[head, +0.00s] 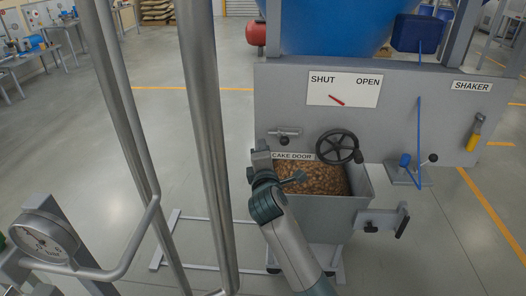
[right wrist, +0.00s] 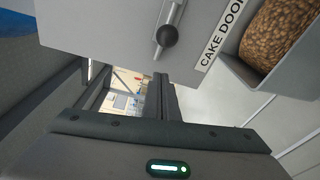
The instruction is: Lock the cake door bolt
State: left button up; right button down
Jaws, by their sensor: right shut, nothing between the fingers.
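The cake door bolt (head: 284,133) is a short metal rod with a dark knob on the grey panel, just above the "CAKE DOOR" label (head: 293,156). In the right wrist view the bolt (right wrist: 169,31) and its black ball knob show close up. My right gripper (head: 261,147) is just left of and below the bolt in the head view, beside the label. In the right wrist view its fingers (right wrist: 162,82) are shut and empty, near the knob; whether they touch it I cannot tell. My left gripper is not in view.
A black handwheel (head: 338,147) is right of the bolt. Below, a grey bin (head: 345,207) holds brown cake pieces. Above, a SHUT/OPEN dial (head: 344,87) has a red pointer. Shiny upright pipes (head: 205,130) and a pressure gauge (head: 45,238) stand at left.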

aim_at(284, 138)
jog(key=d+p, duration=0.3)
jog(key=shift+d+r, duration=0.3)
jog(key=shift+d, duration=0.05)
dwell(0.3)
